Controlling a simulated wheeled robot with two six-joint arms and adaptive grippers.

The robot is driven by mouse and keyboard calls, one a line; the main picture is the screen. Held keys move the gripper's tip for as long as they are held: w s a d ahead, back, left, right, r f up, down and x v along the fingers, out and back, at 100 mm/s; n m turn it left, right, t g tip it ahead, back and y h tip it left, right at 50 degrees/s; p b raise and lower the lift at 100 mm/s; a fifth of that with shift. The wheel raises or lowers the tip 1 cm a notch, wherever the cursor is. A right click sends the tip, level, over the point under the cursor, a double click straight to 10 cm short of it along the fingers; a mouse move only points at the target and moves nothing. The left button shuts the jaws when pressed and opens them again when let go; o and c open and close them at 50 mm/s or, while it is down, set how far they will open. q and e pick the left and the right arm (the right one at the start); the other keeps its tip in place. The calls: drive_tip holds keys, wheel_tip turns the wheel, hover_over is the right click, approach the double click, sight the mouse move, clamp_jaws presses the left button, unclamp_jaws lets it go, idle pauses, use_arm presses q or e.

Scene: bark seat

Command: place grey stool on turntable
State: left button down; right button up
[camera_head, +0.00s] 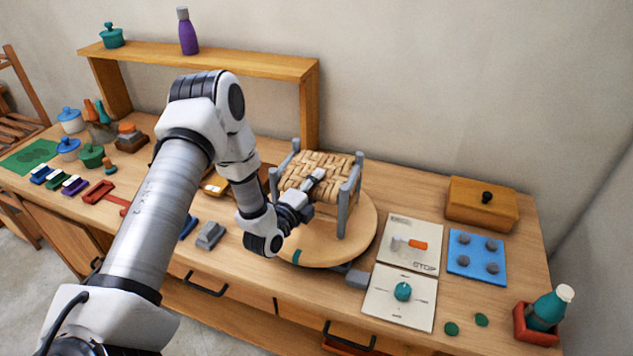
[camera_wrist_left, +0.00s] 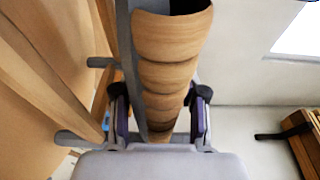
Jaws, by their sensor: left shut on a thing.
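The grey stool (camera_head: 342,205) has grey legs and a woven bark seat, and is upright over the round wooden turntable (camera_head: 366,226). Its near leg meets the disc in the picture; I cannot tell whether all feet touch it. My left gripper (camera_head: 316,180) reaches in from the left and is shut on the near edge of the stool's seat. In the left wrist view, the fingers (camera_wrist_left: 160,115) are on both sides of the woven seat edge (camera_wrist_left: 170,75). My left gripper and wrist hide part of the stool's near left side. My right gripper is not in view.
Right of the turntable are a STOP panel (camera_head: 411,235), a teal knob panel (camera_head: 400,310), a blue pad (camera_head: 477,257), a wooden box (camera_head: 482,204) and a bottle in a red tray (camera_head: 537,325). A shelf (camera_head: 210,55) stands behind; pots and brushes lie left.

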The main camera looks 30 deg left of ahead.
use_arm(q)
drive_tip(key=shift+w+f, duration=0.1)
drive_tip(key=shift+f, duration=0.2)
drive_tip(key=shift+w+f, duration=0.15)
drive_tip(key=c, duration=0.6)
unclamp_jaws()
drive_tip(key=shift+f, duration=0.1)
drive_tip(key=shift+c, duration=0.2)
drive_tip(key=shift+s, duration=0.2)
